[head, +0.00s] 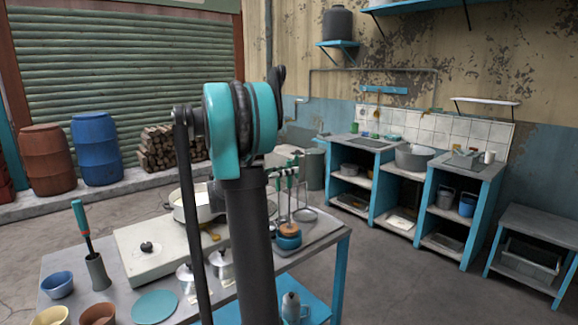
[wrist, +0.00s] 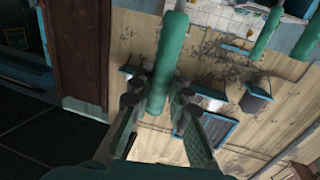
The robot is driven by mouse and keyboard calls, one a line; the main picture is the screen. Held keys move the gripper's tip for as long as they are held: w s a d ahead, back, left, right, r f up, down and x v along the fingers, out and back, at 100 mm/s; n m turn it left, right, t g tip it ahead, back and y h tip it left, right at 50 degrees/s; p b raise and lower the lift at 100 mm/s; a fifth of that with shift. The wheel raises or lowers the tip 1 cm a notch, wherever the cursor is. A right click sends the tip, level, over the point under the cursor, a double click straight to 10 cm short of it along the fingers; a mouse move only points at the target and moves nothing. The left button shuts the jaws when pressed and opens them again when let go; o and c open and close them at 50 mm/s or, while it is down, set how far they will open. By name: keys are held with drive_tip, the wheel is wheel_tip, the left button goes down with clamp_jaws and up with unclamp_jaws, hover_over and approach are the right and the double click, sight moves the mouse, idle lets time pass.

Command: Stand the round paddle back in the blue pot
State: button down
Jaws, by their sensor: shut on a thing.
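In the wrist view, my gripper (wrist: 158,93) is shut on a green handle (wrist: 167,45), one finger on each side. In the head view, the blue pot (head: 288,243) stands on the grey table, just right of my arm. A round orange-brown piece (head: 289,229) shows at the pot's mouth, below a thin upright shaft. I take it for the head of the round paddle (head: 290,205); I cannot tell whether it rests in the pot or hangs just above. My arm hides most of the gripper in the head view.
Other green handles (wrist: 268,32) stand close to the held one. A metal ring stand (head: 305,214) is beside the pot. A white pan (head: 188,205), a stove (head: 140,262) and metal lidded pots (head: 220,262) fill the table's left and middle.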

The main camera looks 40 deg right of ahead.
sight(289, 187)
drive_tip(key=shift+f, duration=1.85)
drive_tip(key=c, duration=1.4)
unclamp_jaws()
drive_tip(key=shift+o, duration=0.2)
drive_tip(key=w+a, duration=0.1)
drive_tip(key=a, duration=1.1)
drive_tip(key=shift+w, duration=0.2)
drive_tip(key=w+a, duration=0.1)
drive_tip(key=a, duration=0.8)
